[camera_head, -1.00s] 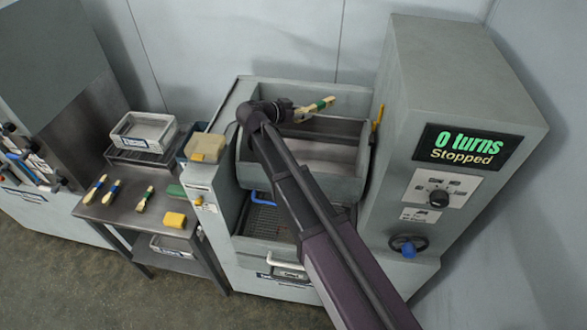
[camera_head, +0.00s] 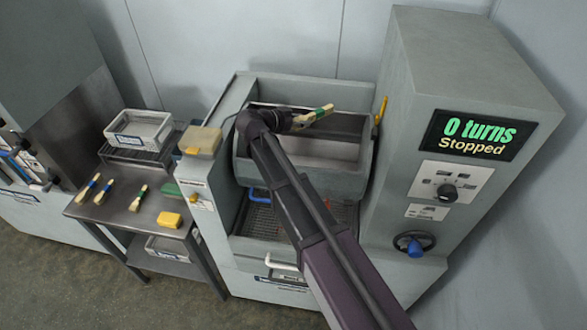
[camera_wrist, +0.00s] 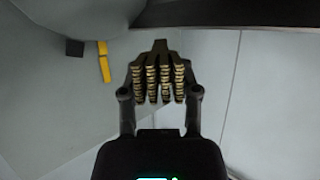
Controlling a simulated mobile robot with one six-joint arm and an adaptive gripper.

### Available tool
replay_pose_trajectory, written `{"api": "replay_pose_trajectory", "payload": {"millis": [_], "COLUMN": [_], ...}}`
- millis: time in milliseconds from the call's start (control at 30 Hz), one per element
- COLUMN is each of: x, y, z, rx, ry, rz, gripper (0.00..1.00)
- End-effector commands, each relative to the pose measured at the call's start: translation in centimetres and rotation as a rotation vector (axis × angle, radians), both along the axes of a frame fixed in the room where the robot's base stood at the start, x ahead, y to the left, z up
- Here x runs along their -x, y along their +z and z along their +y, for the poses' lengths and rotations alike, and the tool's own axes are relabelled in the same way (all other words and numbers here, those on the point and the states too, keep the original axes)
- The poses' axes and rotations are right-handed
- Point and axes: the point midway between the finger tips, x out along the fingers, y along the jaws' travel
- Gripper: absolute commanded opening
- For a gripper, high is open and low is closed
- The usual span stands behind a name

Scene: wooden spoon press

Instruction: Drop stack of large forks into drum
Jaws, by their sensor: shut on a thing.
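The stack of large forks (camera_head: 316,115) is pale wood with a green band. My gripper (camera_head: 298,122) is shut on it and holds it over the drum (camera_head: 300,173), a grey open-topped tub in the machine. In the head view the stack points up and to the right, near the back of the drum opening. The wrist view shows the fork stack (camera_wrist: 158,75) from its tined end, with several tine columns between the dark fingers of my gripper (camera_wrist: 158,92). My arm hides part of the drum.
A control tower (camera_head: 470,80) stands right of the drum; its display reads "0 turns Stopped". A yellow lever (camera_head: 381,110) is by the drum's right edge. A steel table (camera_head: 120,215) at left holds several banded utensil stacks, a yellow block (camera_head: 169,219) and a white tray (camera_head: 139,130).

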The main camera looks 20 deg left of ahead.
Motion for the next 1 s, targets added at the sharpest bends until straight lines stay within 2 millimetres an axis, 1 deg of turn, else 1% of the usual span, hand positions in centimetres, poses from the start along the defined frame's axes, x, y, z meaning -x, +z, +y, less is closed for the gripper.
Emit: {"api": "replay_pose_trajectory", "payload": {"millis": [367,400,467,500,533,1000], "x": [0.04,0.04,0.04,0.04,0.05,0.07], "y": [-0.17,-0.17,-0.18,-0.18,-0.17,-0.18], "z": [0.06,0.06,0.07,0.07,0.08,0.11], "rx": [0.000,0.000,0.000,0.000,0.000,0.000], "ry": [0.001,0.001,0.001,0.001,0.001,0.001], "rz": [0.000,0.000,0.000,0.000,0.000,0.000], "gripper": [0.03,0.48,0.66,0.77,0.82,0.82]}}
